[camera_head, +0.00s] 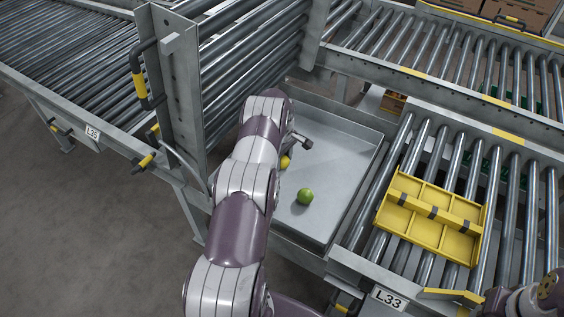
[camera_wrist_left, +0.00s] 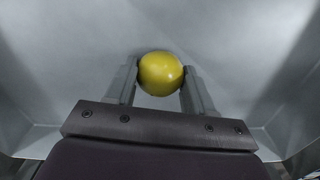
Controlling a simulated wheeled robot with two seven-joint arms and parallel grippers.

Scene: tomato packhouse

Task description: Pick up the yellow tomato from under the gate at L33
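The yellow tomato (camera_head: 286,162) lies in a grey metal tray (camera_head: 345,150), partly hidden behind my left arm in the head view. In the left wrist view the tomato (camera_wrist_left: 160,73) sits between the two fingers of my left gripper (camera_wrist_left: 160,80). The fingers flank it closely, one on each side; whether they press on it I cannot tell. In the head view my arm hides most of the left gripper (camera_head: 287,153). The raised roller gate (camera_head: 250,45) stands upright beside the tray. The L33 label (camera_head: 388,299) is on the right conveyor's front. My right gripper's fingers are not visible.
A green tomato (camera_head: 305,196) lies in the tray, nearer the front. A yellow divided tray (camera_head: 430,222) rests on the right rollers. The gate's side plate (camera_head: 178,95) rises left of my arm. My right arm shows at bottom right.

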